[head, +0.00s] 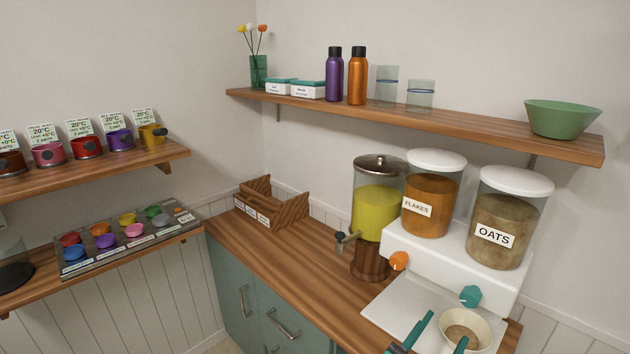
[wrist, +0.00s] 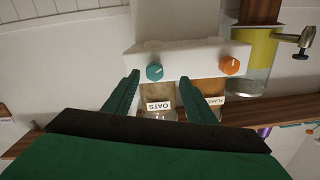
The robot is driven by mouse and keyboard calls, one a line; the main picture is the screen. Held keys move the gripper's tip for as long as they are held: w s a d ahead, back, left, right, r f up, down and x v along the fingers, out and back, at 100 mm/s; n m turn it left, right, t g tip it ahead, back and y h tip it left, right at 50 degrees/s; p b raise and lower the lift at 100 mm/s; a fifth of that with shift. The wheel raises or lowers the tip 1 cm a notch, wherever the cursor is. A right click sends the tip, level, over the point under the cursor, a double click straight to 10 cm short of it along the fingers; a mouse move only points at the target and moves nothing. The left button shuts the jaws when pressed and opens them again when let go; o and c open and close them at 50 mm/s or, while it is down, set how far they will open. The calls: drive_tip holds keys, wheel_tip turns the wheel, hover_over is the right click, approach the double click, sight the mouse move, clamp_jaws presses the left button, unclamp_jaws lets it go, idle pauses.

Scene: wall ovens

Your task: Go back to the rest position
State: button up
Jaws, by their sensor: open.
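My gripper (head: 445,328) is at the bottom right of the head view, with its two green fingers spread. In the wrist view my gripper (wrist: 160,79) is open, with nothing between the fingertips. The fingers are near a pale bowl (head: 482,327) with beige contents, under the white dispenser (head: 440,252). I cannot tell whether a finger touches the bowl. The wrist view is upside down and shows the dispenser front with a teal knob (wrist: 155,72) and an orange knob (wrist: 229,66). The rest of my arm is out of the head view.
The oats jar (head: 505,215) and flakes jar (head: 430,190) stand on the dispenser. A drink dispenser (head: 378,205) with yellow liquid is to their left. The shelf (head: 450,128) above holds bottles, glasses and a green bowl (head: 562,118). The middle of the wooden counter (head: 300,255) is clear.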

drive_tip(key=s+a+f+n+t+y, duration=0.2)
drive_tip(key=s+a+f+n+y, duration=0.25)
drive_tip(key=a+f, duration=0.4)
drive_tip(key=s+a+f+n+t+y, duration=0.1)
drive_tip(key=s+a+f+n+y, duration=0.35)
drive_tip(key=a+f, duration=0.45)
drive_tip(key=s+a+f+n+y, duration=0.1)
drive_tip(key=s+a, duration=0.4)
drive_tip(key=s, duration=0.6)
drive_tip(key=s+a+f+n+y, duration=0.2)
drive_tip(key=s+a+f+y, duration=0.1)
drive_tip(key=s, duration=0.8)
drive_tip(key=a+f, duration=0.1)
drive_tip(key=a, duration=0.1)
drive_tip(key=shift+a+f, duration=0.2)
drive_tip(key=shift+a, duration=0.1)
